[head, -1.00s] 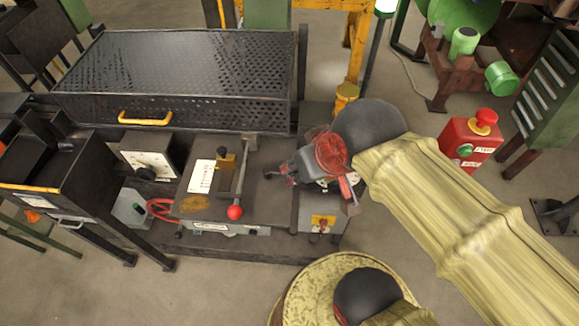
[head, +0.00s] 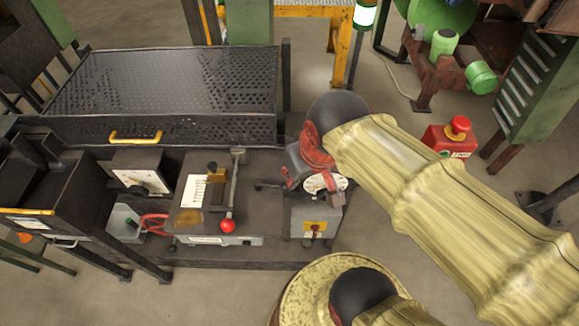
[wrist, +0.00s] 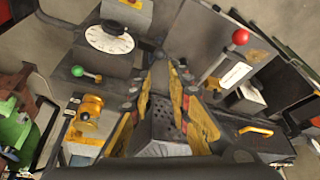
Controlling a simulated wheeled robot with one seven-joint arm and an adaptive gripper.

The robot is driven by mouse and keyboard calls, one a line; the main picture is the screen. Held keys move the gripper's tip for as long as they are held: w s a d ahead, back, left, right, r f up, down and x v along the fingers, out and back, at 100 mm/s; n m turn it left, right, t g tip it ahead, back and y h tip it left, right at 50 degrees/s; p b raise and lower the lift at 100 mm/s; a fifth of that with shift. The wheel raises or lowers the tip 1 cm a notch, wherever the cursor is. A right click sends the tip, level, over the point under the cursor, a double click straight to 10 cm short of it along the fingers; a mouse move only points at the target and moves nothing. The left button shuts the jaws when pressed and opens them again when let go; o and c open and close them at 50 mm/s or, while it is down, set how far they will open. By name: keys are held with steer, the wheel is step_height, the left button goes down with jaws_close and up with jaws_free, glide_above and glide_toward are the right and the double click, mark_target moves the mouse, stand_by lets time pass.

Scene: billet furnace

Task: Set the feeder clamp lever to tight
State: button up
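A lever with a red ball knob (head: 228,225) stands on a dark box with a white label plate, in the middle of the head view. The red knob (wrist: 240,37) also shows at the upper right of the wrist view. A short lever with a green knob (wrist: 78,71) is at the left of the wrist view, near a round white dial (wrist: 108,38). No readable marking shows which lever is the feeder clamp. My gripper (wrist: 167,68) is open and empty, its fingers apart between the two levers. In the head view my arm partly hides it.
A perforated dark bin (head: 180,95) with a yellow handle stands behind the bench. A meter box (head: 141,177) is left of the red-knob lever. Open floor lies in front of the bench.

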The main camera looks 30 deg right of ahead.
steer(key=w+d+m+g+p, duration=0.1)
steer(key=w+d+p, duration=0.1)
steer(key=p, duration=0.1)
steer(key=w+d+f+m+g+p, duration=0.1)
steer(key=w+d+g+p, duration=0.1)
steer(key=p, duration=0.1)
steer(key=w+d+m+g+y+p, duration=0.1)
steer(key=w+d+p, duration=0.1)
steer(key=p, duration=0.2)
steer(key=shift+w+d+f+m+g, duration=0.2)
steer(key=shift+w+f+m+g, duration=0.1)
steer(key=shift+w+g, duration=0.1)
jaws_close()
steer(key=w+d+f+m+g+y+p, duration=0.1)
steer(key=w+d+f+m+p, duration=0.2)
steer(key=w+f+m, duration=0.2)
steer(key=w, duration=0.2)
steer(key=shift+w+d+f+m+p, duration=0.25)
steer(key=shift+w+m+p, duration=0.1)
steer(key=shift+m+p, duration=0.05)
